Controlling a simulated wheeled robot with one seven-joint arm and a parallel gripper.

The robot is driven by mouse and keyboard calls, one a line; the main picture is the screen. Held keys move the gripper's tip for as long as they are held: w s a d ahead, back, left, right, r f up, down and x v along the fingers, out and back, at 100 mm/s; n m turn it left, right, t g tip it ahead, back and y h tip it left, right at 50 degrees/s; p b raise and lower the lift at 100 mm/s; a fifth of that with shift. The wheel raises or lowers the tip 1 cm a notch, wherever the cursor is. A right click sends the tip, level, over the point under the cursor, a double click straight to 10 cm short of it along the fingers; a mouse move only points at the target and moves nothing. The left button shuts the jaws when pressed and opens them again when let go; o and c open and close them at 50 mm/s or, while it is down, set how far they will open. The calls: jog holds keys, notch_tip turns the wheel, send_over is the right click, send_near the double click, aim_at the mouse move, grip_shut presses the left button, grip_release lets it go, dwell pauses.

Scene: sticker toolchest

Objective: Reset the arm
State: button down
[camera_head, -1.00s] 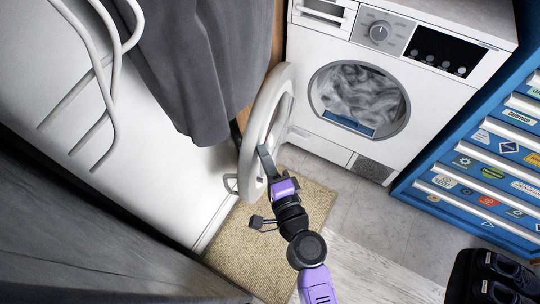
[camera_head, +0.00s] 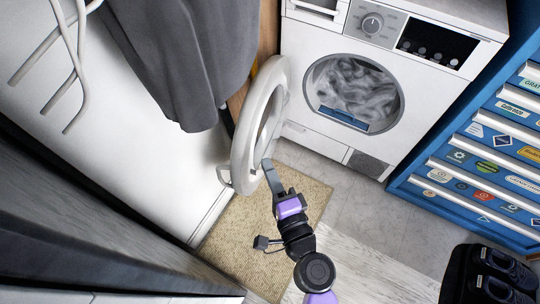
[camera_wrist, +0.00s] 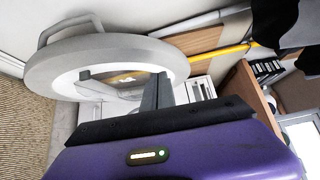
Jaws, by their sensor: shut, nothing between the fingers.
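My gripper (camera_head: 269,172) is shut and empty, with its fingertips close to the lower edge of the open round washer door (camera_head: 247,130). In the head view I cannot tell whether the fingers touch the door. In the wrist view the shut fingers (camera_wrist: 158,94) overlap the right part of the door ring (camera_wrist: 50,78). My arm reaches up from the bottom of the head view, with its purple wrist above the mat.
The white washer (camera_head: 400,110) holds grey laundry (camera_head: 357,92). A blue stickered tool chest (camera_head: 480,165) and black shoes (camera_head: 490,275) are at the right. A beige mat (camera_head: 240,235) lies below. Dark grey cloth (camera_head: 185,60) and a white rack (camera_head: 75,60) are at upper left.

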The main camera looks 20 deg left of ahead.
jog(key=shift+s+d+b, duration=0.2)
jog(key=shift+s, duration=1)
jog(key=shift+s+d+b, duration=0.15)
jog(key=shift+s+d, duration=0.05)
jog(key=shift+s, duration=1)
